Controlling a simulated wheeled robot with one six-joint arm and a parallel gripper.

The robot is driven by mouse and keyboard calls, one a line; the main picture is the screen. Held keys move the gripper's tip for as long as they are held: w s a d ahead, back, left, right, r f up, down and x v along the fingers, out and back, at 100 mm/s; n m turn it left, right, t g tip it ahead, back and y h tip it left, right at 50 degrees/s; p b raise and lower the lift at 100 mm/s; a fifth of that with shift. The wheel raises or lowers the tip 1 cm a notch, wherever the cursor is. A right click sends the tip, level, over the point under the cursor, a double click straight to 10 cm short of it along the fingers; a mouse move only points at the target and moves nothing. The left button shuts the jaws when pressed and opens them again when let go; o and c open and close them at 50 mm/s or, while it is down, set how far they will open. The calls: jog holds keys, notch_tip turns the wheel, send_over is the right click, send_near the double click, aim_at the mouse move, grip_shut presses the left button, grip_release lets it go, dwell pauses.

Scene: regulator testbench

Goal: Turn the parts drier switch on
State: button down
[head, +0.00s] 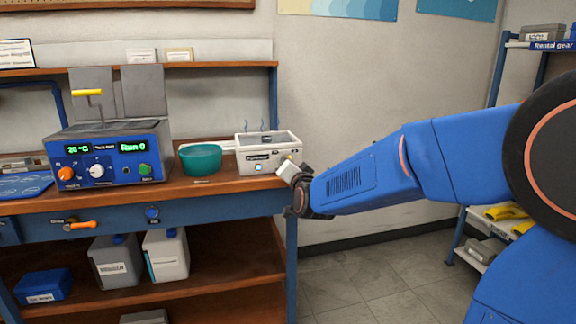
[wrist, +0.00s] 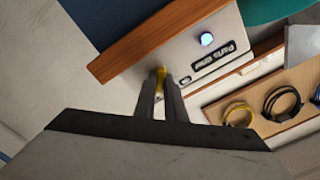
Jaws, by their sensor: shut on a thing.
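The parts drier (head: 284,160) is a white open-topped box at the right end of the bench. Its labelled front panel also shows in the wrist view (wrist: 178,62), with a lit bluish-white lamp (wrist: 207,39). The lamp also looks pale and lit in the head view (head: 258,168). My gripper (head: 291,166) is at the drier's front right. In the wrist view its two fingers (wrist: 171,92) are close together at the panel, shut on a small yellow piece (wrist: 160,74), seemingly the switch lever. The fingers partly hide it, so its position is unclear.
A teal bowl (head: 201,160) stands left of the drier. A blue control unit (head: 110,155) with knobs stands further left. The wooden bench edge (head: 225,187) runs just below the drier. Cable coils (wrist: 283,101) lie on a tan surface. Floor right of the bench is clear.

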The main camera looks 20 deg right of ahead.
jog(key=c, duration=1.8)
grip_release()
jog(key=s, duration=1.7)
jog(key=shift+s, duration=0.25)
